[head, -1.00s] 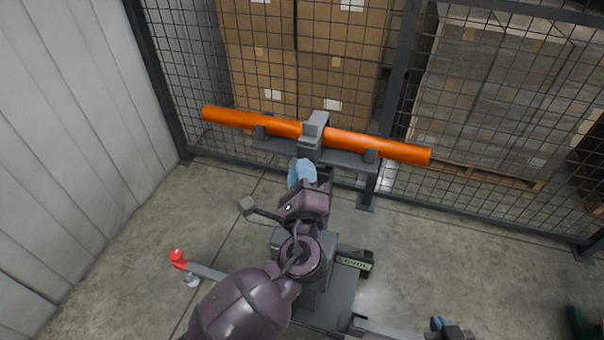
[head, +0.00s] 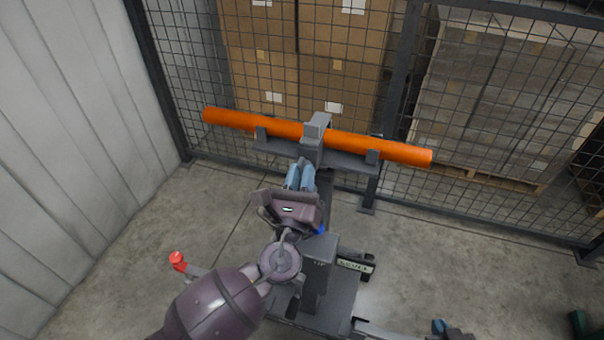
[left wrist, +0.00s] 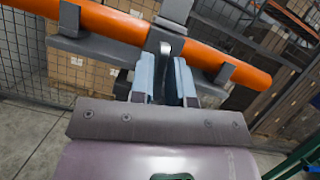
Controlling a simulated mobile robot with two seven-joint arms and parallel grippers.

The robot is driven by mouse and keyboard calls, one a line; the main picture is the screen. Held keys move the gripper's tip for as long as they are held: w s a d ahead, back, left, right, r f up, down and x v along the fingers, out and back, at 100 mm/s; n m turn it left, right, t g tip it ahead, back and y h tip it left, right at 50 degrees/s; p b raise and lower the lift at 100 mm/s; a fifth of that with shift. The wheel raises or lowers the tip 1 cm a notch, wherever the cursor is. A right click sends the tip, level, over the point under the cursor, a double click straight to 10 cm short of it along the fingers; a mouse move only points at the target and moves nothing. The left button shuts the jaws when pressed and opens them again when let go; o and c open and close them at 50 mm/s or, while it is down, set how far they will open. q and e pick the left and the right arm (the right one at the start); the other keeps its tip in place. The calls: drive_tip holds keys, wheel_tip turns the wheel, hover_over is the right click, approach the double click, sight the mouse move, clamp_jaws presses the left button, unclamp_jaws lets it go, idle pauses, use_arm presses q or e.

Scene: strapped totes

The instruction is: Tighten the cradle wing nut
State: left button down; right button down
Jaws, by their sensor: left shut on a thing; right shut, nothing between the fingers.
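An orange pipe (head: 375,147) lies across a grey cradle (head: 345,163) and under a grey clamp block (head: 318,125); it also spans the left wrist view (left wrist: 110,22). My left gripper (head: 301,168) is just in front of the cradle's middle. In the left wrist view its two pale blue fingers (left wrist: 165,62) are shut on a small grey metal piece (left wrist: 165,48) below the clamp, apparently the wing nut. The fingers hide most of it. My right gripper (head: 440,326) shows only partly at the bottom edge, shut and empty, away from the cradle.
A wire mesh fence (head: 185,75) stands close behind the pipe, with stacked cartons (head: 270,60) beyond. A pale wall (head: 60,150) is at left.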

use_arm(q)
drive_tip(key=shift+m+h, duration=0.4)
drive_tip(key=shift+m, duration=0.3)
drive_tip(key=c, duration=1.2)
unclamp_jaws()
drive_tip(key=shift+c, duration=0.2)
drive_tip(key=shift+s, duration=0.1)
